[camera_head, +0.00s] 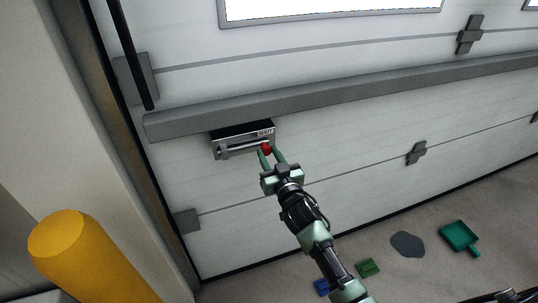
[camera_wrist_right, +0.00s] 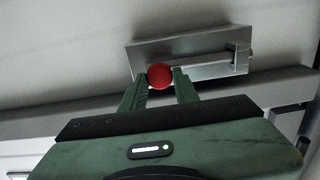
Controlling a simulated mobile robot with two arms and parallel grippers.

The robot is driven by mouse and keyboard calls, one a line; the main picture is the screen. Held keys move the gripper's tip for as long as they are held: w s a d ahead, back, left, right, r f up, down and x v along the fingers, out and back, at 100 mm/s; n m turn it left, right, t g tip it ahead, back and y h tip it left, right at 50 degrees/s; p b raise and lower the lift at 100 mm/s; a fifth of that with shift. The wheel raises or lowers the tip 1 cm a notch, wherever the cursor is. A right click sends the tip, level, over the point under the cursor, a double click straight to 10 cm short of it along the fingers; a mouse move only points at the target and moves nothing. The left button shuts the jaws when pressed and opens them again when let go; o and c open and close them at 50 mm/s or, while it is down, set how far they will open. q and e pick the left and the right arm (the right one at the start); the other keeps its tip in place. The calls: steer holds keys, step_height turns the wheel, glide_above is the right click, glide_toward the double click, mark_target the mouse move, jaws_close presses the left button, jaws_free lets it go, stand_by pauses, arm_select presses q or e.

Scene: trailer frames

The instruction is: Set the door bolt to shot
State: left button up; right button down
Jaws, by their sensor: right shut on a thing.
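The door bolt (camera_head: 243,140) is a grey metal housing with a silver rod, fixed to the white door just below a long grey rail. A red ball knob (camera_head: 266,148) sits at the right end of the bolt in the head view. In the right wrist view the bolt housing (camera_wrist_right: 205,55) lies beyond the fingers, with the red knob (camera_wrist_right: 159,76) between the fingertips. My right gripper (camera_head: 270,153) is shut on the red knob; it also shows in the right wrist view (camera_wrist_right: 160,82). My left gripper is not in view.
A yellow bollard (camera_head: 85,258) stands at the left beside the wall. A green dustpan (camera_head: 460,237), a dark floor patch (camera_head: 407,244), a green block (camera_head: 367,267) and a blue block (camera_head: 322,287) are on the floor. The grey rail (camera_head: 330,97) crosses the door above the bolt.

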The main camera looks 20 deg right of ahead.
mark_target(242, 149)
steer(key=shift+a, duration=0.1)
stand_by(0.4)
steer(key=a+b, duration=0.2)
steer(key=a, duration=0.4)
steer(key=shift+s+a, duration=0.1)
steer(key=shift+s, duration=0.05)
steer(key=c, duration=1.2)
jaws_free()
steer(key=shift+o, duration=0.6)
steer(key=shift+a, duration=0.15)
